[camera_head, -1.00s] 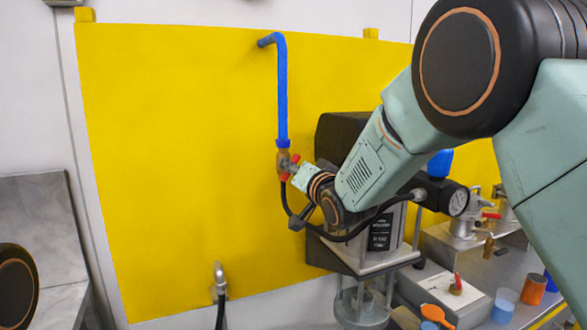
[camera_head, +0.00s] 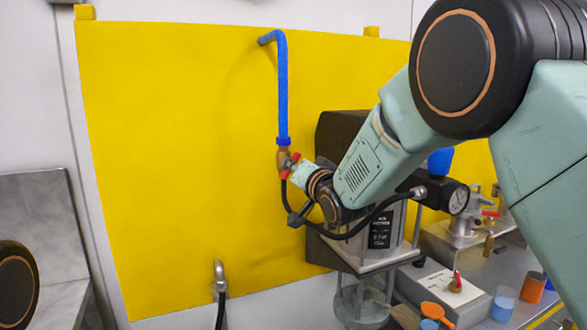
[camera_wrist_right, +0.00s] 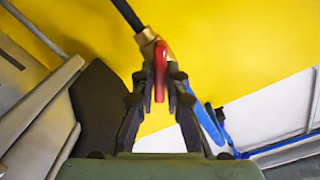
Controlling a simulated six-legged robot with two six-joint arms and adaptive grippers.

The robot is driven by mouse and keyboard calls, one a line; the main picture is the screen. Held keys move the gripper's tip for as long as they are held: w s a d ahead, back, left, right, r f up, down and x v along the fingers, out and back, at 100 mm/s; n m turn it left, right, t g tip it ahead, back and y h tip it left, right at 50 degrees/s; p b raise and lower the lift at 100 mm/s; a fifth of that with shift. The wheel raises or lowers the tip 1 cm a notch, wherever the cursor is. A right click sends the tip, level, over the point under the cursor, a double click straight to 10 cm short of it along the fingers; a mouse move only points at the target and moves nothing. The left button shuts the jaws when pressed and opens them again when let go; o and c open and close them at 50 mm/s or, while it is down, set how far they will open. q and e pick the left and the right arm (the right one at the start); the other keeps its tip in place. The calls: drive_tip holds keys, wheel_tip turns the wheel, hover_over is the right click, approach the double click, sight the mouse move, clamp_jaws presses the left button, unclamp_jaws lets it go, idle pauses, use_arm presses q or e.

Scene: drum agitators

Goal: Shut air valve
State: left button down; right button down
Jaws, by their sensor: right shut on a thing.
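The air valve is a brass fitting (camera_head: 282,157) at the lower end of a blue pipe (camera_head: 282,90), in front of a yellow panel. Its red handle (camera_head: 284,174) lies slanted across the fitting in the head view. My right gripper (camera_head: 291,166) is at the valve, partly hidden by its own wrist. In the right wrist view its two dark fingers (camera_wrist_right: 160,85) are closed around the red handle (camera_wrist_right: 160,66), with the brass body (camera_wrist_right: 148,38) and a black hose (camera_wrist_right: 127,14) beyond. My left gripper is out of view.
A dark agitator unit (camera_head: 380,228) with a gauge (camera_head: 458,200) stands right of the valve, close to my right wrist. A black hose (camera_head: 355,232) loops below it. A bench at lower right holds small cups. The yellow panel (camera_head: 180,150) is clear at left.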

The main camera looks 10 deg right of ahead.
drive_tip(key=shift+m, duration=0.3)
drive_tip(key=m+p, duration=0.5)
drive_tip(key=m, duration=0.5)
drive_tip(key=shift+f+m, duration=0.1)
drive_tip(key=shift+m, duration=0.2)
idle(0.5)
drive_tip(key=c, duration=1.4)
unclamp_jaws()
drive_tip(key=s, duration=0.4)
drive_tip(key=s+d, duration=0.1)
drive_tip(key=s, duration=0.3)
drive_tip(key=s+d, duration=0.1)
drive_tip(key=s, duration=0.3)
drive_tip(key=shift+d, duration=0.2)
